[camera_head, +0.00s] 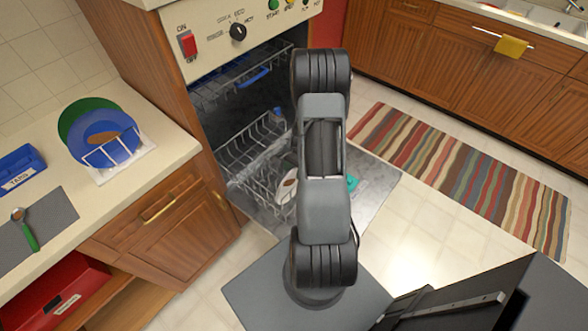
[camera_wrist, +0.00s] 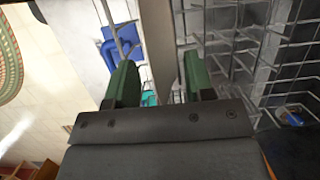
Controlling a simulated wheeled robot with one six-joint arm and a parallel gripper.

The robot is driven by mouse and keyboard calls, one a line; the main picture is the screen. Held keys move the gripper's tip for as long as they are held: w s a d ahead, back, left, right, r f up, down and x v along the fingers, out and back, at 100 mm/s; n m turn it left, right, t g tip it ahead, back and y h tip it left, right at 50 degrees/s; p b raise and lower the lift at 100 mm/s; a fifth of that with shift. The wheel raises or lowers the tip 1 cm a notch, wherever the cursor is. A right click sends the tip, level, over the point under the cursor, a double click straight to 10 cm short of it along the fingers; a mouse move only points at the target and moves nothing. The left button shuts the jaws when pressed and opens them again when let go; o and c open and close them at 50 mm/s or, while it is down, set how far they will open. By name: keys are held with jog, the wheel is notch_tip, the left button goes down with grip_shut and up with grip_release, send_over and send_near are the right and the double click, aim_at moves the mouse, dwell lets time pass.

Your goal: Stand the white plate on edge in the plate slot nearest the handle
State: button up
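The white plate (camera_head: 287,188) shows partly in the head view, left of my arm, at the lower dish rack (camera_head: 250,150); my arm hides the rest. In the wrist view a pale upright strip, which looks like the plate seen edge-on (camera_wrist: 157,45), lies between the two green fingers of my gripper (camera_wrist: 158,80). The fingers stand apart, with a narrow gap at the right one; I see no clear contact. Rack wires rise on both sides of the strip. A blue part (camera_wrist: 118,48), possibly the handle, is left of it. The plate's lower edge and its slot are hidden.
The dishwasher door (camera_head: 375,190) lies open; a teal item (camera_head: 352,182) shows beside my arm. An upper rack (camera_head: 240,75) is above. The left counter (camera_head: 150,110) bears a holder with green and blue plates (camera_head: 100,135). A striped rug (camera_head: 465,170) lies right.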

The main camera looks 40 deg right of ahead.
jog(key=shift+o, duration=0.2)
jog(key=v, duration=1.3)
jog(key=shift+d+r, duration=0.15)
jog(key=shift+r, duration=0.25)
